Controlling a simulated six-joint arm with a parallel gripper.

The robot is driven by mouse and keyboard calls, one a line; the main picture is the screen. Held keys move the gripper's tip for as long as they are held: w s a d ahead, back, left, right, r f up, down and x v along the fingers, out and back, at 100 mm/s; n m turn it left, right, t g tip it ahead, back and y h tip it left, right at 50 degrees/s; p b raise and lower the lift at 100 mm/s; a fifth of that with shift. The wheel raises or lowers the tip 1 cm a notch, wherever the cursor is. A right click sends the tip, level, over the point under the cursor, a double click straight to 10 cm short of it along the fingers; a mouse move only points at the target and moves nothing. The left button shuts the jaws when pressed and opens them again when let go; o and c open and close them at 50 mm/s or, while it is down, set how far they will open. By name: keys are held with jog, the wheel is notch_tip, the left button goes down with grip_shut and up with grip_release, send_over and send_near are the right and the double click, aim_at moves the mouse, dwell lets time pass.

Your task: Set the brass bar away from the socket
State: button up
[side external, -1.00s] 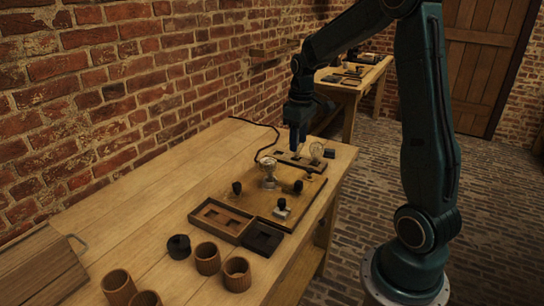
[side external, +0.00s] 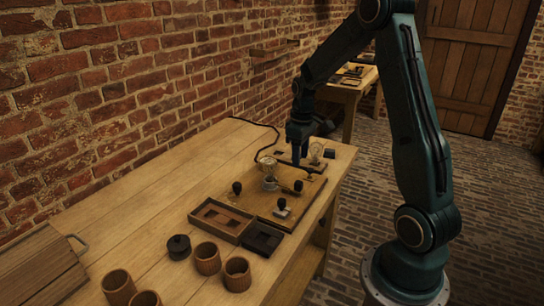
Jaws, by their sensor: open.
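My gripper (side external: 297,161) points down, low over the small dark base (side external: 312,168) at the far end of the wooden board (side external: 245,200). Its jaws are open, but the fingertips are small and dark here. I cannot make out the brass bar for certain; the gripper may hide it. A glass bulb (side external: 268,164) stands upright on the board to the left of the gripper. A second glass bulb (side external: 316,151) stands just to its right on the dark base. I cannot tell which fitting is the socket.
Dark knobs (side external: 237,187) and a small pale block (side external: 282,210) are on the board. A dark-rimmed wooden tray (side external: 204,227), a black lidded pot (side external: 178,246) and several wooden cups (side external: 207,257) stand nearer.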

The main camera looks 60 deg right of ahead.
aim_at(299, 182)
notch_tip(299, 182, down, 10)
jog(key=shift+r, duration=0.15)
dwell(0.3)
grip_shut()
